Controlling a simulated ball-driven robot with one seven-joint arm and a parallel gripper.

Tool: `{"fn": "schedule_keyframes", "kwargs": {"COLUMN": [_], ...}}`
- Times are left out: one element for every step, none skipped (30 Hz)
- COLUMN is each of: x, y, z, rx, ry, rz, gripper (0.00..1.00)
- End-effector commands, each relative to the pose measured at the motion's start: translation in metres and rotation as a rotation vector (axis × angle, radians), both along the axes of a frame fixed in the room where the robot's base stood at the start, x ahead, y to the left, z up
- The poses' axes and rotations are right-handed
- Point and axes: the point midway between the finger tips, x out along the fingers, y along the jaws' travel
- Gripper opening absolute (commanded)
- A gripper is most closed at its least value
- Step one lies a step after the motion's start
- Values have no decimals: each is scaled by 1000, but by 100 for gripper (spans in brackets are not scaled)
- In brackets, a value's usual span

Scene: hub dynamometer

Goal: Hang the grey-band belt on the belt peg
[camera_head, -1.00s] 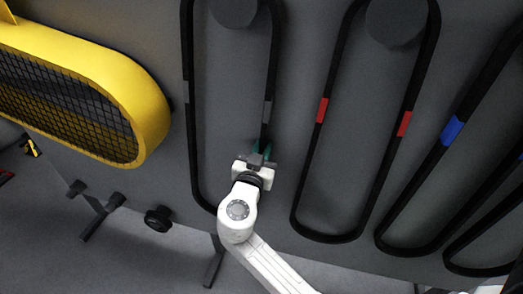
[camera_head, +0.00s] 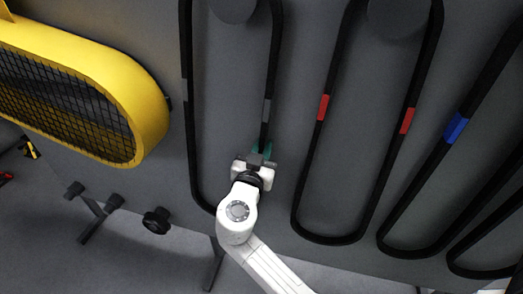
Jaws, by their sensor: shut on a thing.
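The grey-band belt (camera_head: 190,140) is a long black loop with a grey band on each side. It hangs over a dark round peg (camera_head: 234,8) at the top of the panel. My gripper (camera_head: 261,150), with green fingertips, is shut on the right strand of this belt, below its right grey band. The belt's lower right part is hidden behind my gripper and arm. I cannot tell which peg is the belt peg.
A red-band belt (camera_head: 324,108) hangs from another peg (camera_head: 398,16) to the right. A blue-band belt (camera_head: 456,128) hangs further right. A yellow guard with mesh (camera_head: 152,110) stands out at the left. A dark knob (camera_head: 157,220) sits below it.

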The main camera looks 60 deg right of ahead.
Motion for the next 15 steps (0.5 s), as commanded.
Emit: {"fn": "schedule_keyframes", "kwargs": {"x": [-7, -7, -7, -7, -8, -8, -8, -8, -8, -8, -8, -8, -8, -8, -8], "y": [-13, -13, -13, -13, -13, -13, -13, -13, -13, -13, -13, -13, -13, -13, -13], "z": [-22, -22, -22, -22, -22, -22, -22, -22, -22, -22, -22, -22, -22, -22, -22], "rx": [37, 37, 37, 37, 37, 37, 37, 37, 37, 37, 37, 37, 37, 37, 37], "ry": [22, 22, 22, 22, 22, 22, 22, 22, 22, 22, 22, 22, 22, 22, 22], "rz": [-27, -27, -27, -27, -27, -28, -28, -28, -28, -28, -28, -29, -29, -29, -29], "gripper": [0, 0, 0, 0, 0, 0, 0, 0, 18, 21, 24, 28, 30, 33, 37]}}
